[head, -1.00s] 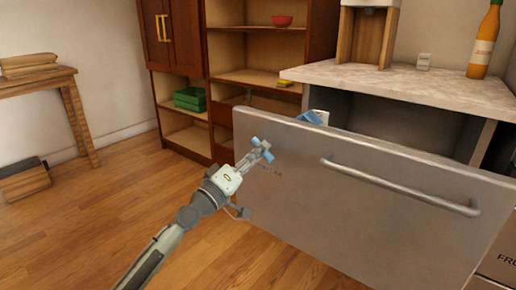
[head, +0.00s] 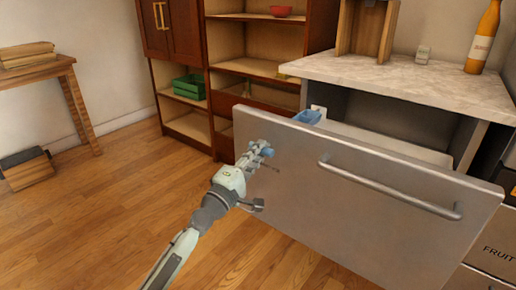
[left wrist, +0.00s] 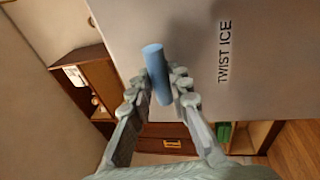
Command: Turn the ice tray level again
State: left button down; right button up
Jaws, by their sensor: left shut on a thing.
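The blue ice tray (head: 307,117) shows only as a small part above the top edge of the grey drawer front (head: 350,205); the rest is hidden behind it. A blue bar-shaped handle (left wrist: 157,72) sits on the outer face of the drawer front, beside the words "TWIST ICE" in the left wrist view. My left gripper (head: 258,152) is shut on this handle, with a finger on each side of it in the left wrist view (left wrist: 158,85). My right gripper is in neither view.
The drawer front has a long metal bar handle (head: 390,190). A counter (head: 420,82) stands behind, with an orange bottle (head: 483,38) on it. A shelf unit (head: 225,90) holds a green crate (head: 189,87) and a red bowl (head: 281,11).

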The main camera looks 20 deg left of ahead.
pick_arm(q)
jog(key=shift+n, duration=0.3)
jog(key=c, duration=1.4)
grip_release()
jog(key=v, duration=1.2)
jog(key=shift+s+d+f, duration=0.1)
